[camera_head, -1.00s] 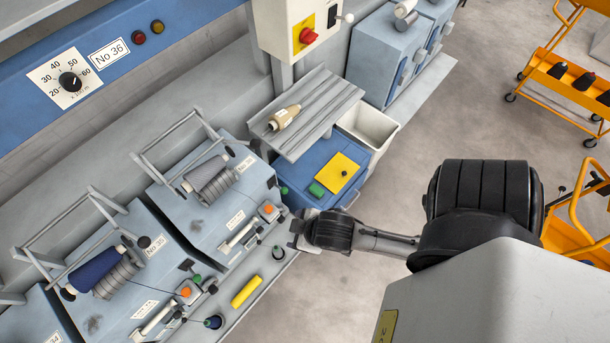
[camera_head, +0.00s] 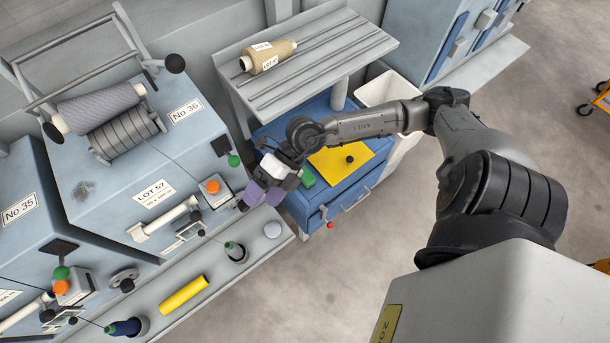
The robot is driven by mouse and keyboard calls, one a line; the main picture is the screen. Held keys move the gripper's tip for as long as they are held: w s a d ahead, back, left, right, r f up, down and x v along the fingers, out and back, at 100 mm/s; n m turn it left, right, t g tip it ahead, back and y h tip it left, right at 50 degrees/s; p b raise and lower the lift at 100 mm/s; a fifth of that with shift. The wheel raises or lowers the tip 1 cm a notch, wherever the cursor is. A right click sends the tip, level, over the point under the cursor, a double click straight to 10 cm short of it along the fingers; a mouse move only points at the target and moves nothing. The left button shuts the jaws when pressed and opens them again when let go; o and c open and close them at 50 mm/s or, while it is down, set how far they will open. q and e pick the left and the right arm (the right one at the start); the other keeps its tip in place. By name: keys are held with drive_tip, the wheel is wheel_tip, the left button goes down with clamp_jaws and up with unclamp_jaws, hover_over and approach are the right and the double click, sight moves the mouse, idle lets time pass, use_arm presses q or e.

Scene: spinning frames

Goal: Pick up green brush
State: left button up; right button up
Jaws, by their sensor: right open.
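A small green block, which I take to be the green brush (camera_head: 307,177), lies on the blue cabinet (camera_head: 330,200) beside a yellow cloth. My right gripper (camera_head: 263,196) is just left of the brush in the picture, pointing down, with its purple-tipped fingers apart and nothing seen between them. It partly hides the cabinet's left side. Whether it touches the brush cannot be told. My left gripper is not in view.
The yellow cloth (camera_head: 341,160) has a dark knob-like item on it. A grey slatted shelf (camera_head: 320,60) with a tan yarn cone (camera_head: 268,57) overhangs the cabinet behind. A yellow tube (camera_head: 184,295) and small bobbins lie on the machine ledge. Open floor lies in front.

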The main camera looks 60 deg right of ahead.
drive_tip(key=d+f+g+h+b, duration=0.2)
drive_tip(key=d+f+h+b, duration=0.25)
drive_tip(key=d+f, duration=0.4)
drive_tip(key=g+h+b, duration=0.1)
drive_tip(key=h+b, duration=0.5)
drive_tip(key=h, duration=0.1)
hover_over(305, 174)
drive_tip(key=shift+m, duration=0.3)
drive_tip(key=f, duration=1.1)
drive_tip(key=shift+s+a+f, duration=0.25)
drive_tip(key=shift+s+f, duration=0.05)
drive_tip(key=shift+f, duration=0.05)
use_arm(q)
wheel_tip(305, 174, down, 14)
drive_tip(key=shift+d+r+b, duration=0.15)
drive_tip(key=shift+b, duration=0.25)
use_arm(e)
drive_tip(key=shift+f, duration=0.75)
drive_tip(key=f+b, duration=0.1)
drive_tip(key=f, duration=0.1)
drive_tip(key=f+b, duration=0.1)
drive_tip(key=f, duration=0.2)
drive_tip(key=shift+w+d+b, duration=0.15)
drive_tip(key=shift+d+b, duration=0.05)
drive_tip(key=shift+b, duration=0.15)
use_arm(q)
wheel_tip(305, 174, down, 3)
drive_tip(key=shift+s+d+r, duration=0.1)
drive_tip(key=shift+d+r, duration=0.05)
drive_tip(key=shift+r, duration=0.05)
